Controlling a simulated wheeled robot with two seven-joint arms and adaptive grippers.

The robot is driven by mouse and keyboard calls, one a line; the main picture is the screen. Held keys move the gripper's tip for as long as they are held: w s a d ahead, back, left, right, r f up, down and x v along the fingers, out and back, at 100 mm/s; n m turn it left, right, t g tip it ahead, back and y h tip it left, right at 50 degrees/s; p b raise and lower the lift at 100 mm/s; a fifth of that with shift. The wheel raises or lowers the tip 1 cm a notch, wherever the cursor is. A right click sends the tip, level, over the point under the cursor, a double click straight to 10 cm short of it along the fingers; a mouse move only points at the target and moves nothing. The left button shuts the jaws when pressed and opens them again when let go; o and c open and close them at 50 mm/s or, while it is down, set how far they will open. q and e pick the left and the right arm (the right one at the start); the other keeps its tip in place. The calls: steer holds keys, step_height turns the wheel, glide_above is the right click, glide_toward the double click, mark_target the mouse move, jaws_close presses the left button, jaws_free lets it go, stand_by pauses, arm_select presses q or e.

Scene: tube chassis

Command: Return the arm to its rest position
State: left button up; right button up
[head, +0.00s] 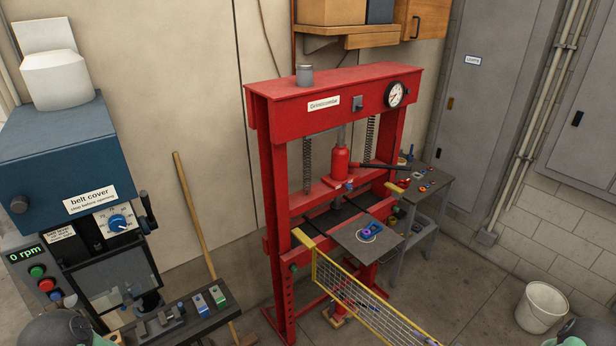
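Neither of my grippers shows in the head view. A rounded grey part of my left arm (58,330) shows at the bottom left corner. A similar part of my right arm (582,334) shows at the bottom right corner. Both are cut off by the picture's lower edge, so the rest of each arm and whatever the grippers hold are hidden.
A red press (330,95) stands in the middle, with a yellow-framed mesh guard (375,305) in front. A blue drill machine (65,150) stands at left. A grey side table (432,190) is behind the press. A white bucket (541,308) stands on clear floor at right.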

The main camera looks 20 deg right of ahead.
steer(key=w+a+f+n+g+b, duration=0.25)
steer(key=a+f+b, duration=0.35)
steer(key=a+f, duration=0.45)
steer(key=w+a+f+n+g+b, duration=0.2)
steer(key=w+a+f+g+b, duration=0.15)
steer(key=a+f+b, duration=0.5)
steer(key=s+a+f+n+g+b, duration=0.6)
steer(key=s+a+f+g+b, duration=0.1)
steer(key=s+a+f, duration=0.9)
steer(key=shift+a+g+h+b, duration=0.35)
steer(key=shift+g+h+b, duration=0.05)
steer(key=shift+b, duration=0.3)
